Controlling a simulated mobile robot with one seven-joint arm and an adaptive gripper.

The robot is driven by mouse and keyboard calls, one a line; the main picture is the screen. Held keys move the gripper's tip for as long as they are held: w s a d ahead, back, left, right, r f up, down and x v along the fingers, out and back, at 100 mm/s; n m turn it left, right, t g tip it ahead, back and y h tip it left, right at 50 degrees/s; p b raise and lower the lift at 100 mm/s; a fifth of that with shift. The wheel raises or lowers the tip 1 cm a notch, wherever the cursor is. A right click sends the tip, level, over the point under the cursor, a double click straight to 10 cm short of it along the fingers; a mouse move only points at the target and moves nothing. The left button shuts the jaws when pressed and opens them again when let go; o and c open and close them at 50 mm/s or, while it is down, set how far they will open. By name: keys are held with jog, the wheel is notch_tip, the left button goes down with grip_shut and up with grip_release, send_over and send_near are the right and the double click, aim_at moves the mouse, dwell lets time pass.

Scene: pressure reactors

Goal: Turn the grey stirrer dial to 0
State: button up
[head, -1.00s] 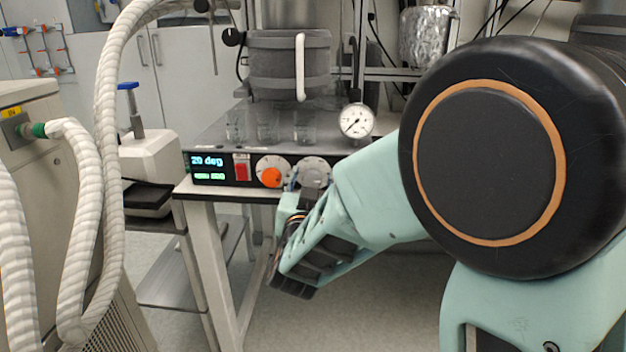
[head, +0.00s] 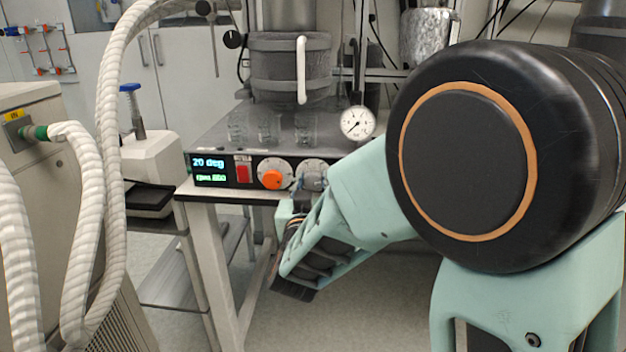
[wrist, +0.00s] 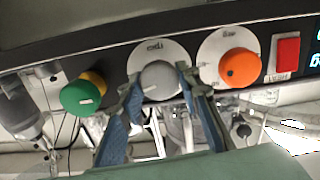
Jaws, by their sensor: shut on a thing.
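The grey stirrer dial (wrist: 160,80) sits on a pale round plate on the black panel in the wrist view. My gripper (wrist: 161,86) is shut on the dial, with one blue-grey finger at each side of it. In the head view the dial (head: 315,178) is partly hidden behind my gripper (head: 300,190). The display (head: 210,170) reads 20 deg on top, with a small green rpm line below that is hard to read.
An orange dial (wrist: 240,68) and a red switch (wrist: 288,55) are beside the grey dial. A green knob (wrist: 83,95) is on its other side. Glass beakers (head: 268,130) and a pressure gauge (head: 357,123) stand above the panel.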

jog(key=n+p, duration=0.1)
jog(key=n, duration=0.3)
jog(key=shift+r+n+p, duration=0.1)
jog(key=shift+n+p, duration=0.2)
jog(key=shift+p, duration=0.1)
jog(key=n+p, duration=0.2)
jog(key=n, duration=0.1)
jog(key=shift+a+n, duration=0.1)
jog(key=shift+n, duration=0.3)
jog(key=n+p, duration=0.2)
jog(key=n, duration=0.2)
jog(key=shift+p, duration=0.35)
jog(key=n+p, duration=0.2)
jog(key=n, duration=0.2)
jog(key=shift+p, duration=0.35)
jog(key=n+p, duration=0.3)
jog(key=n, duration=0.1)
jog(key=shift+n+p, duration=0.3)
jog(key=n+p, duration=0.4)
jog(key=shift+n, duration=0.3)
jog(key=n+p, duration=0.2)
jog(key=n, duration=0.1)
jog(key=shift+n+p, duration=0.3)
jog(key=shift+f+n+p, duration=0.15)
jog(key=shift+n+p, duration=0.4)
jog(key=shift+n, duration=0.4)
jog(key=shift+f+n+p, duration=0.15)
jog(key=shift+n+p, duration=0.35)
jog(key=shift+n, duration=0.45)
